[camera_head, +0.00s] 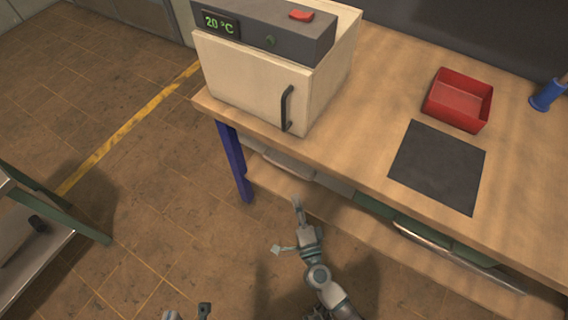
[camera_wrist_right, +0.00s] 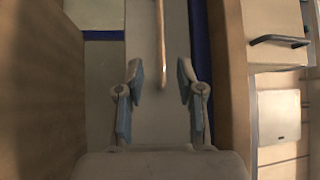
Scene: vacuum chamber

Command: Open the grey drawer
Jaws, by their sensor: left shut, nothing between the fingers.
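The grey drawer (camera_head: 288,166) is a pale front under the left part of the workbench, near the blue leg. It looks closed. My right gripper (camera_head: 288,226) is in front of and below the drawer. In the wrist view its fingers (camera_wrist_right: 161,85) are open, with the bar's end between them near the right finger; I see no grip, and contact cannot be told. My left gripper (camera_head: 188,312) is shut and empty at the bottom edge, partly cut off.
A cream oven (camera_head: 250,80) with a black handle (camera_head: 286,108) stands on the bench (camera_head: 370,90). A red bin (camera_head: 460,98), dark mat (camera_head: 437,165) and blue spool (camera_head: 547,95) lie to the right. A blue leg (camera_head: 235,160) stands left of the drawer. Green fronts (camera_head: 374,206) continue right.

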